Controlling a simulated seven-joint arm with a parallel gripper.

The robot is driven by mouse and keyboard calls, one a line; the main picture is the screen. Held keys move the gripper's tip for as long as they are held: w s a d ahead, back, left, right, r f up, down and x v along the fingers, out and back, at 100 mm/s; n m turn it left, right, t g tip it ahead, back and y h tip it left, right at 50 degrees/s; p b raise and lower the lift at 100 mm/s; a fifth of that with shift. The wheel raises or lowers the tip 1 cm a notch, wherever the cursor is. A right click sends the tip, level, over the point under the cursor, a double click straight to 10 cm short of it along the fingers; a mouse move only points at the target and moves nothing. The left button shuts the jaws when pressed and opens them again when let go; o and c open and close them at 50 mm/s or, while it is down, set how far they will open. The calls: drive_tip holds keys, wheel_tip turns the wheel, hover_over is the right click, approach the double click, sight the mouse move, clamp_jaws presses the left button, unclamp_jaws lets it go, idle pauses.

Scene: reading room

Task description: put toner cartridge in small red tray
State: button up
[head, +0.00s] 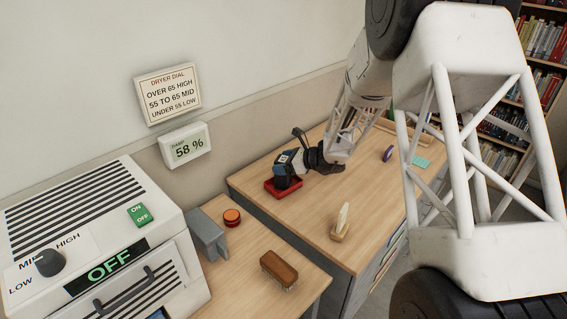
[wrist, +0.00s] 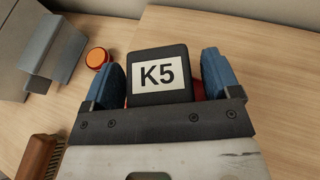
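The toner cartridge (wrist: 160,76) is a dark block with a white K5 label. In the wrist view it stands between the two blue fingers of my gripper (wrist: 164,82). A narrow gap with red behind it shows between the cartridge and the right finger; the left finger is very close to its side. The small red tray (head: 270,184) is on the desk in the head view, directly below my gripper (head: 289,163). The cartridge appears in or just over the tray; whether it rests on the tray floor is hidden.
A light upright object on a wooden base (head: 340,228) stands right of the tray. A dryer (head: 90,240) is at left. Desk between is clear.

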drive_tip(key=shift+r, duration=0.15)
drive_tip(key=v, duration=1.2)
drive_tip(key=shift+r, duration=0.2)
idle(0.7)
drive_tip(key=s+a+r+n+g+h, duration=0.1)
drive_tip(key=s+r+n+g+h, duration=0.1)
drive_tip(key=s+r+n, duration=0.6)
drive_tip(key=s+a+r+n+g+h, duration=0.1)
drive_tip(key=s+r+n+g+h, duration=0.2)
drive_tip(key=s, duration=0.9)
drive_tip(key=s+d+r+n+h, duration=0.2)
drive_tip(key=s+n, duration=0.1)
drive_tip(key=s, duration=0.5)
drive_tip(key=s+d+r+n+t+h, duration=0.1)
drive_tip(key=s+d+r+n+h, duration=0.1)
drive_tip(key=s, duration=0.7)
drive_tip(key=s+d+r+n+t+h, duration=0.1)
drive_tip(key=s+d+r+n+h, duration=0.1)
drive_tip(key=s+n, duration=0.4)
drive_tip(key=shift+s+d+h, duration=0.9)
drive_tip(key=shift+s+d, duration=0.2)
drive_tip(key=shift+s, duration=0.05)
